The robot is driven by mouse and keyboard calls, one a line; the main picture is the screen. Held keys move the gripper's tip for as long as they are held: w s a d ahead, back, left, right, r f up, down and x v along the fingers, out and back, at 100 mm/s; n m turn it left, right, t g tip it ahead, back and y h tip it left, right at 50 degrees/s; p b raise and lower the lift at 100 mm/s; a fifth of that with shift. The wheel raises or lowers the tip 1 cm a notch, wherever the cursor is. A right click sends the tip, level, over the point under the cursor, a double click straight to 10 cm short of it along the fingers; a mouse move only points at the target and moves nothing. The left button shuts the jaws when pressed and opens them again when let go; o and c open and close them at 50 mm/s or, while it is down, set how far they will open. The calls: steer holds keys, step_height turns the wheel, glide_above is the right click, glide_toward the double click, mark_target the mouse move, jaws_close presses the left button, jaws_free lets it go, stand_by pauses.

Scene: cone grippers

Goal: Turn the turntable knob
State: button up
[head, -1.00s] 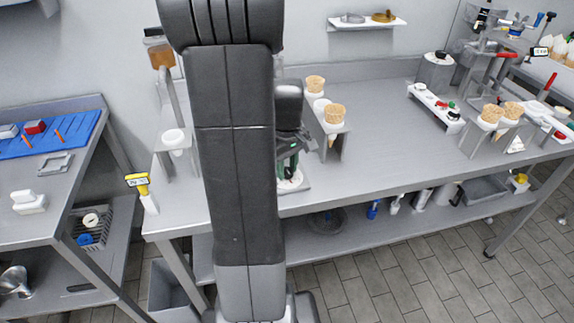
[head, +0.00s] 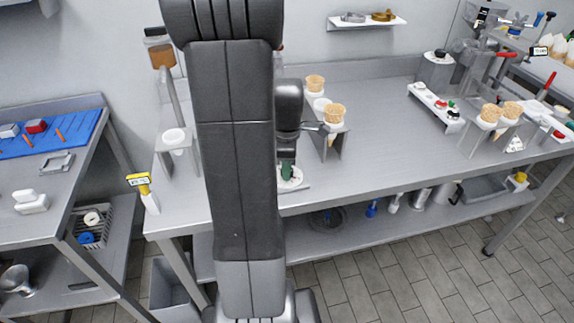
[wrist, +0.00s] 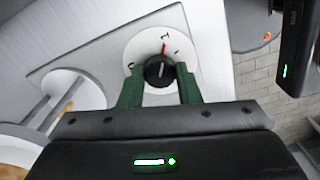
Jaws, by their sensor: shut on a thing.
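The turntable knob (wrist: 159,71) is a black round knob with a pale pointer line. It sits on a white dial plate (wrist: 146,43) with marks and a red line. In the wrist view my gripper (wrist: 160,76) has its two green fingers on either side of the knob, shut on it. In the head view my gripper (head: 287,172) shows just right of my arm, low over the white dial plate (head: 296,177) near the bench's front edge. The knob itself is hidden there.
A cone holder (head: 331,140) with wafer cones stands right of my gripper. Another holder with a white cup (head: 175,140) is to the left. The bench (head: 390,135) is clear between the cone holder and the white switch panel (head: 434,105). The bench's front edge is close.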

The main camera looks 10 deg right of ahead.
steer(key=shift+w+r+n, duration=0.1)
steer(key=shift+n, duration=0.3)
steer(key=o, duration=1)
steer(key=shift+c, duration=0.2)
step_height(320, 180, up, 14)
steer(key=shift+p, duration=0.35)
step_height(320, 180, down, 14)
steer(key=shift+f+b, duration=0.15)
steer(key=shift+b, duration=0.2)
